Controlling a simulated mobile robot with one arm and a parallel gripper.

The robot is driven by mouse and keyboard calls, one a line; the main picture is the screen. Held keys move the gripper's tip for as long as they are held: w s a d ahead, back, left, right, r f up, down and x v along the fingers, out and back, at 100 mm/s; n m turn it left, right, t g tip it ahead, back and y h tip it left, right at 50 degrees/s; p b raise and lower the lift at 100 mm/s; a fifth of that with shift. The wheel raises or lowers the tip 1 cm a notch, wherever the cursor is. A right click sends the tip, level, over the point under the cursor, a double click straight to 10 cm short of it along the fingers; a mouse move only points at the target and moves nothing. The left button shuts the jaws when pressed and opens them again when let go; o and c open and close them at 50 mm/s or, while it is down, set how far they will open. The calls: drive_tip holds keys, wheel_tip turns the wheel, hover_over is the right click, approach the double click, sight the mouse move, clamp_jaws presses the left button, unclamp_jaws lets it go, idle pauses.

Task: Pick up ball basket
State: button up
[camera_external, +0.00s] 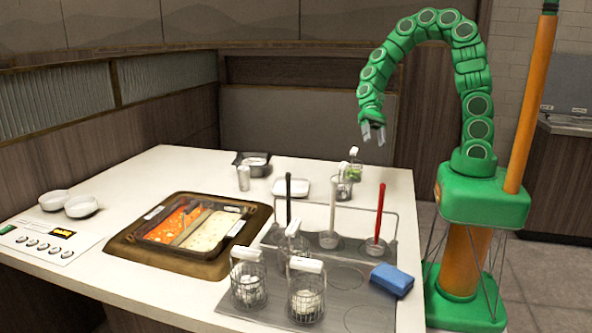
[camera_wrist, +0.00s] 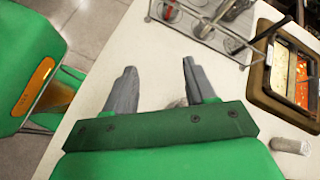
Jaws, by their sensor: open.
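Two wire baskets with white handles and pale balls stand at the front of the counter in the external view, a left one (camera_external: 248,284) and a right one (camera_external: 306,293). Another white-handled basket (camera_external: 291,245) stands just behind them, its contents unclear. A basket with green contents (camera_external: 350,170) stands farther back. My gripper (camera_external: 373,134) is raised above the back right of the counter, pointing down, far from the ball baskets. It is open and empty; its spread fingers (camera_wrist: 157,75) also show in the wrist view. I cannot make out the ball baskets in the wrist view.
A two-part hot pot (camera_external: 190,232) with red and pale soup is sunk into the counter. A wire rack (camera_external: 345,210) holds several ladles. A blue sponge (camera_external: 392,280) lies at the right edge. A can (camera_external: 243,178) and white dish (camera_external: 291,187) stand behind.

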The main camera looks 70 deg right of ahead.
sight(343, 164)
drive_tip(key=w+d+f+m+t+y, duration=0.1)
drive_tip(key=w+f+m, duration=0.2)
drive_tip(key=w+d+f+m+t+y, duration=0.1)
drive_tip(key=w+f+m, duration=0.2)
drive_tip(key=w+d+f+m+t+y, duration=0.1)
drive_tip(key=w+d+f+m, duration=0.1)
drive_tip(key=w+f, duration=0.1)
drive_tip(key=shift+w+d+f+m+t, duration=0.1)
drive_tip(key=shift+w+f+m+t, duration=0.05)
drive_tip(key=shift+m+t, duration=0.25)
drive_tip(key=shift+w+x, duration=0.15)
drive_tip(key=shift+x, duration=1.8)
drive_tip(key=shift+w+x, duration=0.15)
drive_tip(key=shift+x, duration=1.8)
clamp_jaws()
